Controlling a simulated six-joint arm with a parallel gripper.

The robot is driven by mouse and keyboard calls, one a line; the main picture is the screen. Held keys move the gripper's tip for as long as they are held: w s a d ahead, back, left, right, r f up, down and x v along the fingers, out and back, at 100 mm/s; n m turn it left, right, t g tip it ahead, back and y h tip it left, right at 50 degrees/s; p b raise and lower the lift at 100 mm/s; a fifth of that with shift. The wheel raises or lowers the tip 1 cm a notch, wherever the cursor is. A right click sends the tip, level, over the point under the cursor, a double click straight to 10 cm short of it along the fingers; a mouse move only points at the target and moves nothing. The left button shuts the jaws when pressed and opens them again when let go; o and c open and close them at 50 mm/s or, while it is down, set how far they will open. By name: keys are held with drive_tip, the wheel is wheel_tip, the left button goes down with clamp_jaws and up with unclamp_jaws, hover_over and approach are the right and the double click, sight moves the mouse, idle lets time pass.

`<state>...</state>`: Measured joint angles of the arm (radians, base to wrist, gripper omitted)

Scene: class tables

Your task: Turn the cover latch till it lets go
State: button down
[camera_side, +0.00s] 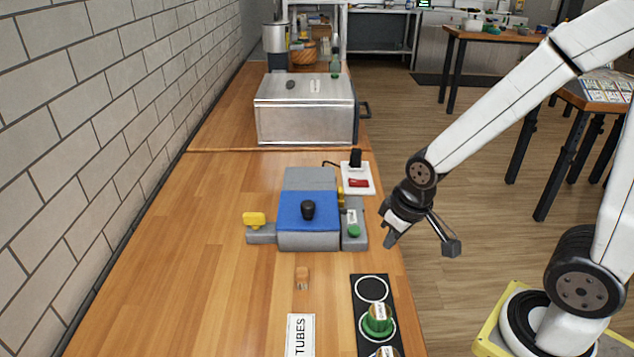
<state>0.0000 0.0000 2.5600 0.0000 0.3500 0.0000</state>
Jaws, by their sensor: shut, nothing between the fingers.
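A grey device (310,179) with a blue cover (290,222) stands on the wooden bench. The cover lies flat and carries a black knob (308,210). A yellow latch-like piece (254,218) sits on a grey arm at the device's left. Another small yellow piece (340,194) shows at its right edge, partly hidden. I cannot tell which of these is the cover latch. My gripper (390,241) is shut and empty, pointing down to the right of the device, apart from it and near the bench's right edge.
A green button (354,230) sits on the device's right side. Behind it is a white plate with a red switch (358,183). In front are a small wooden block (302,278), a TUBES card (300,335) and a black rack (371,290) with green-based jars. A metal box (305,115) stands farther back.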

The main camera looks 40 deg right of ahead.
sight(254, 214)
drive_tip(key=c, duration=0.9)
unclamp_jaws()
drive_tip(key=o, duration=0.7)
drive_tip(key=shift+w+r, duration=0.15)
drive_tip(key=shift+w, duration=0.4)
drive_tip(key=shift+o, duration=1)
drive_tip(key=w+a+m, duration=0.1)
drive_tip(key=w, duration=0.4)
drive_tip(key=w+a+r+m, duration=0.1)
drive_tip(key=w, duration=0.4)
drive_tip(key=w+a+r+m+g, duration=0.1)
drive_tip(key=w+m, duration=0.1)
drive_tip(key=w, duration=0.4)
drive_tip(key=shift+a, duration=0.3)
drive_tip(key=w+a+m, duration=0.1)
drive_tip(key=w, duration=0.3)
drive_tip(key=w+a+m+g, duration=0.1)
drive_tip(key=w+a+m, duration=0.1)
drive_tip(key=w, duration=0.2)
drive_tip(key=w+a+m, duration=0.1)
drive_tip(key=w+a, duration=0.1)
drive_tip(key=w, duration=0.2)
drive_tip(key=shift+a+f, duration=0.25)
drive_tip(key=shift+f, duration=0.05)
drive_tip(key=shift+w+a+f+m+g, duration=0.1)
drive_tip(key=shift+w+a+m+g, duration=0.2)
drive_tip(key=shift+w+a+m, duration=0.15)
drive_tip(key=shift+d+f, duration=0.1)
drive_tip(key=shift+f, duration=3.8)
drive_tip(key=c, duration=1.1)
